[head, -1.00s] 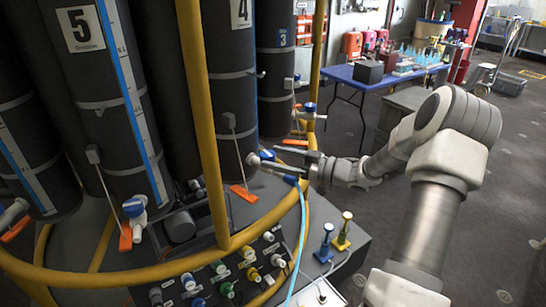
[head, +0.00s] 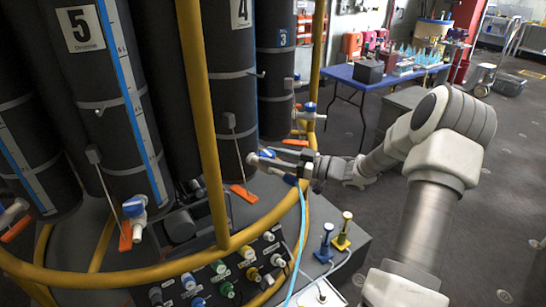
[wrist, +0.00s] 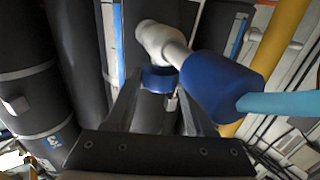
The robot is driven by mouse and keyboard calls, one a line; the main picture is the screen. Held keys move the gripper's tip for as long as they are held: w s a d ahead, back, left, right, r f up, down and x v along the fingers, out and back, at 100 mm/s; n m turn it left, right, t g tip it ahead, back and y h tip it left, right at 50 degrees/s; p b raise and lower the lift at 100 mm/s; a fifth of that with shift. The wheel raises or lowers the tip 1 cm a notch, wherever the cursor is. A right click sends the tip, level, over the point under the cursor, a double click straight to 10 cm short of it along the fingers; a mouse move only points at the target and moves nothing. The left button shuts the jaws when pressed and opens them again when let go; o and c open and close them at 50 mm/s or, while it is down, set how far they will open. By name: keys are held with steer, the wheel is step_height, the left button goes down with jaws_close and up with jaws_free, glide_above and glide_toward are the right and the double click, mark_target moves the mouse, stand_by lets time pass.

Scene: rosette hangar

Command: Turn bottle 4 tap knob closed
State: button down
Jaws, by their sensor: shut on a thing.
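Bottle 4 (head: 231,95) is a tall dark cylinder with a white "4" label near its top, left of centre in the head view. Its white tap (wrist: 163,40) with a blue knob (wrist: 157,79) shows in the wrist view; the knob lies between the two fingers. My gripper (head: 273,160) reaches in from the right at the tap's height and is shut on the knob. A thick blue sleeve (wrist: 217,84) with a light blue hose (wrist: 282,104) hangs off the tap, right of the fingers. In the head view my gripper partly hides the tap.
A yellow upright post (head: 202,110) and a yellow ring rail (head: 150,275) stand in front of the bottles. Bottle 5 (head: 95,75) is at left, with its own blue-knobbed tap (head: 135,210). Several coloured fittings (head: 220,285) line the base. Open floor lies at right.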

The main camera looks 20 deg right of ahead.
steer(key=shift+m+t+h, duration=0.3)
steer(key=shift+h, duration=0.1)
steer(key=m+t+h, duration=0.1)
steer(key=m+t+h+b, duration=0.1)
steer(key=m+h, duration=0.1)
steer(key=h, duration=0.1)
steer(key=shift+s+a+f+t+b, duration=0.15)
steer(key=shift+s+a+t+b, duration=0.15)
steer(key=shift+t, duration=0.1)
steer(key=m+h+b, duration=0.1)
steer(key=m+t+h+b, duration=0.1)
steer(key=m+h+b, duration=0.1)
steer(key=h, duration=0.1)
steer(key=shift+a+f, duration=0.1)
steer(key=shift+a, duration=0.15)
steer(key=m+h+b, duration=0.2)
steer(key=h, duration=0.1)
steer(key=m+h+b, duration=0.2)
steer(key=h+b, duration=0.1)
steer(key=a+m+h+b, duration=0.1)
steer(key=h+b, duration=0.2)
steer(key=shift+w+m, duration=0.1)
steer(key=shift+m, duration=0.3)
steer(key=shift+r+m+g+h+b, duration=0.2)
steer(key=shift+m+g+h+b, duration=0.5)
steer(key=shift+m+h+b, duration=0.7)
steer(key=shift+r+h, duration=0.1)
steer(key=shift+h, duration=0.6)
steer(key=shift+c, duration=1.3)
jaws_free()
